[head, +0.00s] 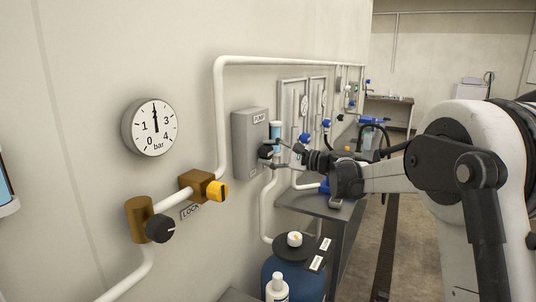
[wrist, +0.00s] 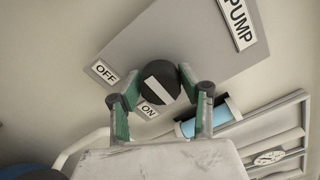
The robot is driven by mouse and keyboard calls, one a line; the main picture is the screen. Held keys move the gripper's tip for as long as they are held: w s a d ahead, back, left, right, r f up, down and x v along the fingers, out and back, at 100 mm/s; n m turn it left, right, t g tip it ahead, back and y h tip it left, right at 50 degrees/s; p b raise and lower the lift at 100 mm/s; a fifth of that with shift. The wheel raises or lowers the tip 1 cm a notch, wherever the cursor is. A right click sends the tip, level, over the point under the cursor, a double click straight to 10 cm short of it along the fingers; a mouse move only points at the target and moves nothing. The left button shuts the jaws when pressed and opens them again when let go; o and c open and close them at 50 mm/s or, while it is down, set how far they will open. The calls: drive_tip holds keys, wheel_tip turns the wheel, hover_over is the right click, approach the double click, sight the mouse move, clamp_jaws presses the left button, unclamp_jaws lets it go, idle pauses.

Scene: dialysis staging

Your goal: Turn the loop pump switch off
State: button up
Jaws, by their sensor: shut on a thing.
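The loop pump switch is a round black knob (wrist: 160,83) with a white bar, on a grey box (wrist: 195,40) labelled PUMP. The OFF label (wrist: 104,72) is left of the knob and the ON label (wrist: 148,110) just below it in the wrist view. The white bar slants from upper left to lower right; which label it points to is hard to tell. My gripper (wrist: 158,84) has its green-padded fingers on either side of the knob, shut on it. In the head view, my gripper (head: 284,156) reaches the box (head: 249,140) from the right, partly hiding the knob.
A gauge (head: 150,127), a yellow valve handle (head: 217,191) and a black knob (head: 160,228) sit left of the box. White pipe (head: 219,110) runs around it. A blue-and-white cylinder (head: 276,131) is close behind my gripper. A dark table (head: 322,207) and blue container stand below.

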drive_tip(key=o, duration=1.2)
drive_tip(key=shift+c, duration=0.2)
drive_tip(key=shift+d, duration=0.1)
drive_tip(key=v, duration=1.2)
